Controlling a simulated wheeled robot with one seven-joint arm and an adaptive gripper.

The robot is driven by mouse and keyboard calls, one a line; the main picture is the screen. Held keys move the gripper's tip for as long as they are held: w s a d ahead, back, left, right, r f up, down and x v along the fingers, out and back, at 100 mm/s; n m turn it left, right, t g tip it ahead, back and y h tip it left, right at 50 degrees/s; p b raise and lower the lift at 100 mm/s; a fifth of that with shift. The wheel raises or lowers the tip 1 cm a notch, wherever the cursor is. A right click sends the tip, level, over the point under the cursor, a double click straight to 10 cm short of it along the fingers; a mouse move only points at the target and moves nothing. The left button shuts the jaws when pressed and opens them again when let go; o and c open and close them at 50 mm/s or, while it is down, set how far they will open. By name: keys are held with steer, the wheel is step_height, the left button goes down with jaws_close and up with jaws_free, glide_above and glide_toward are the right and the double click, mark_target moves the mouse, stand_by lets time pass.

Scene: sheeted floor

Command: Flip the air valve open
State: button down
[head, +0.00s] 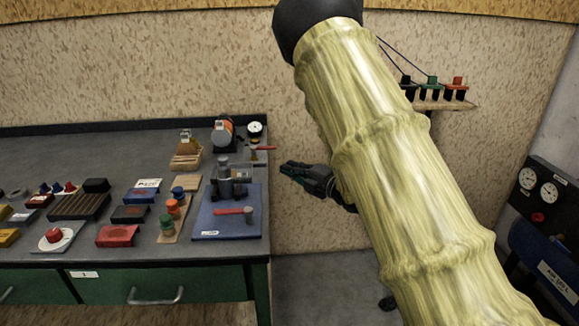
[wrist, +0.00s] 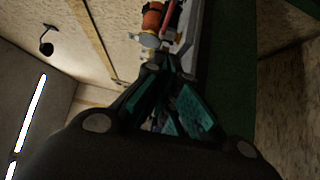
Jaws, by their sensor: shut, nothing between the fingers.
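The air valve (head: 254,155) stands at the back right of the bench, below a round dial gauge (head: 255,131). Its red lever (head: 264,148) lies about level and reaches right, to the bench's end. In the wrist view the red lever (wrist: 169,18) is beyond the fingertips, beside an orange round part (wrist: 152,20). My gripper (head: 285,167) is shut and empty, off the right end of the bench, pointing left. It is right of and a little below the lever in the head view, apparently apart from it. In the wrist view my dark fingers (wrist: 160,65) partly hide the fixture.
The bench (head: 130,160) carries a blue mat (head: 205,228) with a grey fitting (head: 225,180) and a red-handled tool (head: 235,211). Several small coloured parts lie farther left. A wall rack (head: 440,105) is behind my arm; a gauge panel (head: 545,190) stands at right.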

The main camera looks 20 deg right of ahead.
glide_toward(260, 149)
steer(key=a, duration=0.3)
steer(key=shift+w+d+p, duration=0.2)
steer(key=shift+w+p, duration=0.1)
steer(key=shift+w, duration=0.7)
steer(key=shift+w+d+p, duration=0.2)
steer(key=shift+w+p, duration=0.1)
steer(key=shift+w, duration=0.65)
steer(key=shift+w+f, duration=0.1)
